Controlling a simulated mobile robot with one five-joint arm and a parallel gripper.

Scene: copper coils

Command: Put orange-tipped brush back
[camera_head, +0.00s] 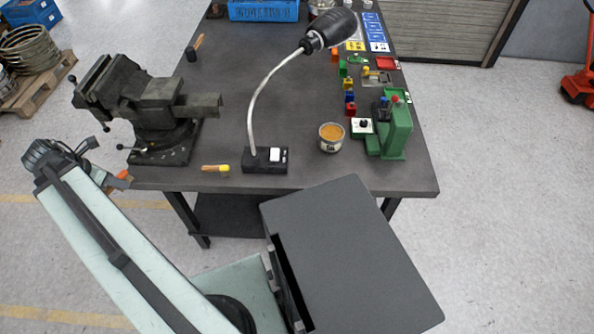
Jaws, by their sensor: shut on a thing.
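My gripper (111,183) is at the left, just off the table's front left corner and below the vise. It is small and partly hidden by my arm. An orange tip (122,174) shows at its end, which looks like the orange-tipped brush held in the shut jaws. The rest of that brush is hidden or too small to tell. A yellow-tipped brush (215,168) lies on the table near the front edge, to the right of my gripper.
A dark vise (165,110) stands on the table's left side, close to my gripper. A lamp base (265,160), a tin with orange contents (331,140) and a green device (396,130) stand further right. Bare tabletop (225,120) lies between vise and lamp.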

